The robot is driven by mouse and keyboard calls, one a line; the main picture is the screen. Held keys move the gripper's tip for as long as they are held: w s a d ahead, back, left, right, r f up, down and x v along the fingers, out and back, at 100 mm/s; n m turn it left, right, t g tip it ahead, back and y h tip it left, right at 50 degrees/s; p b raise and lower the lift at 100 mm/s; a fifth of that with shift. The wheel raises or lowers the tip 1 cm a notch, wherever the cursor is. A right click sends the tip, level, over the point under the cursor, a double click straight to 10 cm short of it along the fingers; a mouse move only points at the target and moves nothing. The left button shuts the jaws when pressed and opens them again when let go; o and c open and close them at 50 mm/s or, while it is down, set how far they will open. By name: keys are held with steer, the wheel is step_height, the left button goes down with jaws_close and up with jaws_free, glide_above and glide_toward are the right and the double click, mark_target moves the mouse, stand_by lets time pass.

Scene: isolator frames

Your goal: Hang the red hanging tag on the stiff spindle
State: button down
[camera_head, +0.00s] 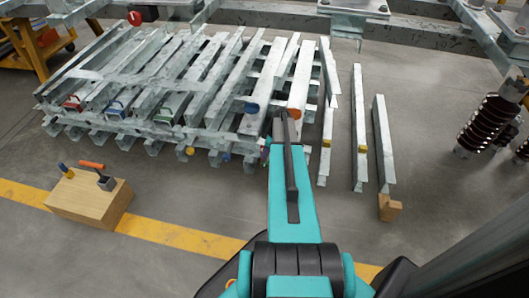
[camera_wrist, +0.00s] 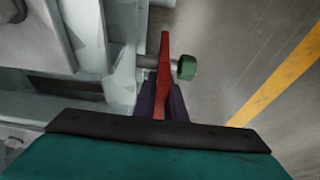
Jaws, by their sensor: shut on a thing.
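The red hanging tag (camera_wrist: 164,82) shows nearly edge-on in the wrist view, a thin upright strip. My gripper (camera_wrist: 162,100) is shut on its near end, with a dark purple finger on each side. The spindle (camera_wrist: 148,61) is a short grey rod reaching right from a pale metal beam, with a green knob (camera_wrist: 187,67) at its free end. The tag crosses the rod's line between beam and knob. I cannot tell whether the rod passes through the tag's hole. In the head view my arm hides most of the gripper, tag and spindle.
Galvanised steel beams (camera_head: 175,75) lie stacked beside my gripper. Separate bars (camera_head: 358,115) lie to their right. A wooden block (camera_head: 85,203) with a hammer stands front left. Dark ribbed insulators (camera_head: 487,125) stand at the right. Grey floor in front is mostly clear.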

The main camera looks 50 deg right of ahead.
steer(key=shift+f, duration=0.25)
steer(key=c, duration=1.7)
jaws_free()
steer(key=shift+s, duration=0.1)
steer(key=p+v, duration=0.3)
steer(key=v, duration=1)
steer(key=shift+r+p, duration=0.4)
